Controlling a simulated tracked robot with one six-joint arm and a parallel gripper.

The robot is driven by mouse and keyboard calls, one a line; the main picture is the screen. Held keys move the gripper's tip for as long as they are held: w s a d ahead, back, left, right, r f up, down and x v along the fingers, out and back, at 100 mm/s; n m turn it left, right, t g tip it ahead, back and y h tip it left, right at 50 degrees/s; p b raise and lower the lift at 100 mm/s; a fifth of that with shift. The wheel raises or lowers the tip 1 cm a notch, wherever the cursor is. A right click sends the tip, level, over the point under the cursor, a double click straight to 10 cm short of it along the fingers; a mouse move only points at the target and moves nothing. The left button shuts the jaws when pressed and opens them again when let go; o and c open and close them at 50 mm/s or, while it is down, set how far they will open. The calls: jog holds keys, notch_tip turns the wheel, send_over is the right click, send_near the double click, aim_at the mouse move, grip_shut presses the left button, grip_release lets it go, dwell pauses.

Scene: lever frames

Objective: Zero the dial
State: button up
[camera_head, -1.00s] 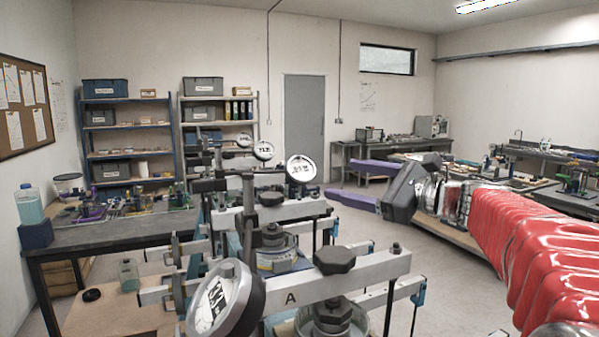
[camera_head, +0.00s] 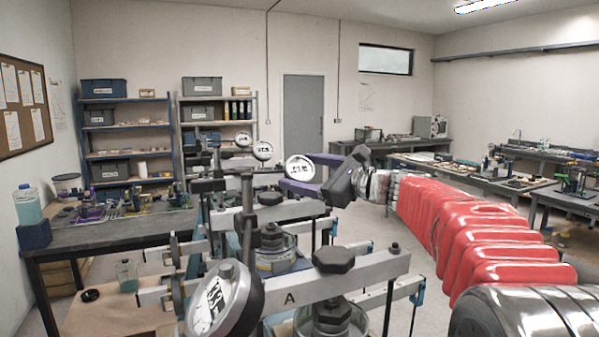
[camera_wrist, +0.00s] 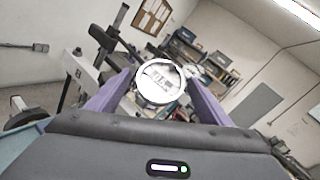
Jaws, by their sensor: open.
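Several round dials on metal lever frames stand in a row. The nearest dial (camera_head: 222,303), large and tilted, is on the frame marked A (camera_head: 290,297). A farther white-faced dial (camera_head: 299,168) is at the tips of my gripper (camera_head: 294,171); its small marks are unreadable. In the wrist view this dial (camera_wrist: 160,83) shows between the two spread purple fingers of my gripper (camera_wrist: 160,77). My gripper is open, coming in from the right. I cannot tell whether the fingers touch the dial or how far they reach around it.
Frame bars and black knobs (camera_head: 334,260) crowd the space in front and to the left. A dark workbench (camera_head: 110,232) is at the left. The floor (camera_head: 430,300) at right is partly open.

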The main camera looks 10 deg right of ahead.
jog(key=shift+w+a, duration=0.4)
jog(key=shift+w, duration=0.05)
jog(key=shift+c, duration=0.5)
jog(key=c, duration=0.9)
